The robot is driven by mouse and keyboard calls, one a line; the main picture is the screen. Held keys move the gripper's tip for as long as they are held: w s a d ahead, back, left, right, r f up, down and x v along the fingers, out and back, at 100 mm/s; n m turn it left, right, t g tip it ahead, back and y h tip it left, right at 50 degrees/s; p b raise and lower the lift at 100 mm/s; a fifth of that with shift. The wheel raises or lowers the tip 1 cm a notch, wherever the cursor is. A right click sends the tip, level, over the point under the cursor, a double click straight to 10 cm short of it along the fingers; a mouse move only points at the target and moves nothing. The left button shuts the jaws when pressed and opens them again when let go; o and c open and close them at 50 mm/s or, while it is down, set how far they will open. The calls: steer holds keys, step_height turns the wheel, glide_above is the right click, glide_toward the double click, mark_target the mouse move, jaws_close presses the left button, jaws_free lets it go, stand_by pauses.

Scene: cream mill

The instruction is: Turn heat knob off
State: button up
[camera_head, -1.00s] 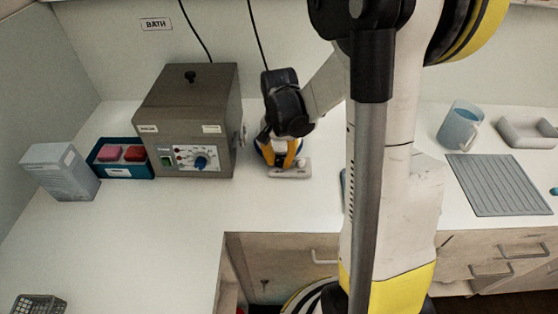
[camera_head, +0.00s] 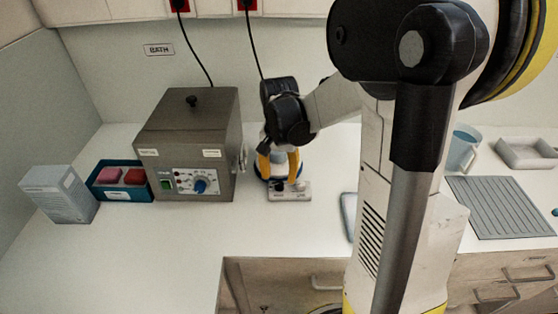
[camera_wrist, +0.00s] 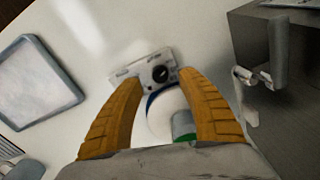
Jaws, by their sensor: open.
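A small white device (camera_head: 291,195) with a blue ring stands on the counter to the right of the bath. In the wrist view its pale control panel (camera_wrist: 123,73) carries a round black knob (camera_wrist: 160,73). A white round piece and a grey-green cylinder (camera_wrist: 183,125) show behind the panel. My gripper (camera_head: 281,180) is open over this device. In the wrist view its two orange fingers (camera_wrist: 160,79) stand on either side of the black knob, with nothing held. Whether they touch the device I cannot tell. The knob's marking is too small to read surely.
The grey bath box (camera_head: 186,140) with a blue dial (camera_head: 200,186) stands close left of my gripper; its side tap (camera_wrist: 245,95) juts toward the fingers. A grey-rimmed tray (camera_wrist: 68,75) lies on the other side. The counter in front of the bath is clear.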

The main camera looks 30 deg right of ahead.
mark_target(279, 184)
step_height(279, 184, up, 8)
stand_by(0.6)
steer(key=s+a+r+n+t, duration=0.3)
steer(key=s+a+n+t, duration=0.4)
steer(key=a, duration=0.6)
steer(key=s+n, duration=0.2)
steer(key=s, duration=0.1)
steer(key=shift+s+a+n+b, duration=0.15)
steer(key=shift+s+n+b, duration=0.15)
steer(key=shift+b, duration=0.05)
